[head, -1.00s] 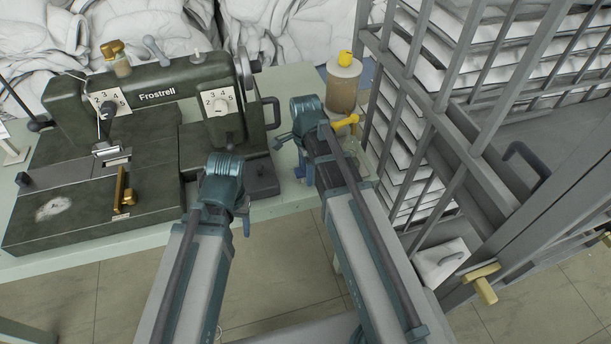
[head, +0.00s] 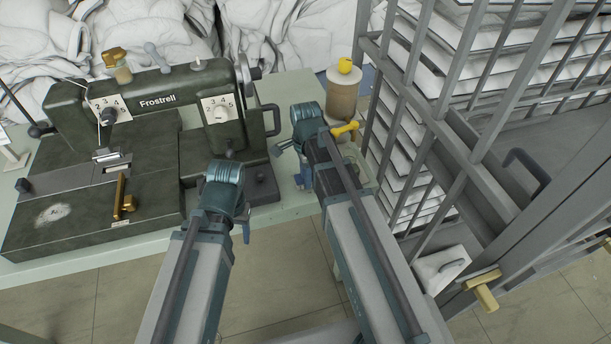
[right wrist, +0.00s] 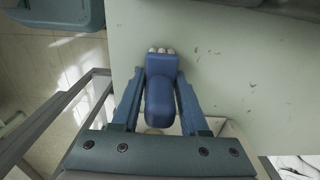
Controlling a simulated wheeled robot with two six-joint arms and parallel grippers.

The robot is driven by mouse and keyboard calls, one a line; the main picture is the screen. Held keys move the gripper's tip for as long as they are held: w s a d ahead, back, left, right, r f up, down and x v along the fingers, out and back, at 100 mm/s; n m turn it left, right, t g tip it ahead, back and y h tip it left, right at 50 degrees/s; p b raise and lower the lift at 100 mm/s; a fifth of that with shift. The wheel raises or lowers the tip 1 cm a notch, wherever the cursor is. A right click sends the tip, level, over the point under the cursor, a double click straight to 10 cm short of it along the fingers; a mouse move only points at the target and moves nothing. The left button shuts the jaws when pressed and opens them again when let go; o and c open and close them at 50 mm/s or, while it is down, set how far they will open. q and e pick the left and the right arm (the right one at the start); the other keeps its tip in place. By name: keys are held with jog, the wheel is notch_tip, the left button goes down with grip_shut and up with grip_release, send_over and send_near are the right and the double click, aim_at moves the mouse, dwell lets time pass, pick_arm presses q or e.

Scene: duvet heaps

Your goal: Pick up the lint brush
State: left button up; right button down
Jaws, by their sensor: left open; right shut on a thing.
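The lint brush (right wrist: 161,88) has a deep blue body with a row of pale tips at its far end. In the right wrist view it lies between the fingers of my right gripper (right wrist: 160,76), which is shut on it. The pale green table top is behind it; I cannot tell whether the brush still touches it. In the head view my right gripper (head: 303,174) is over the table's front right edge, mostly hidden by its arm. My left gripper (head: 243,222) is empty and open in front of the table, its fingers mostly hidden.
A dark green Frostrell machine (head: 155,102) fills the table (head: 255,212) at left. A brown bottle (head: 342,92) and a clear yellow-topped bottle (head: 357,163) stand close to my right gripper. A grey metal rack (head: 425,115) borders the right. White duvets (head: 150,35) heap behind.

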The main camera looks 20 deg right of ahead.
pick_arm(q)
jog(key=shift+r, duration=0.15)
pick_arm(e)
jog(key=shift+r, duration=0.15)
notch_tip(320, 180, up, 10)
jog(key=p, duration=1)
pick_arm(q)
notch_tip(320, 180, up, 10)
jog(key=shift+f, duration=0.2)
pick_arm(e)
jog(key=c, duration=0.9)
grip_release()
grip_shut()
pick_arm(q)
jog(key=shift+c, duration=0.3)
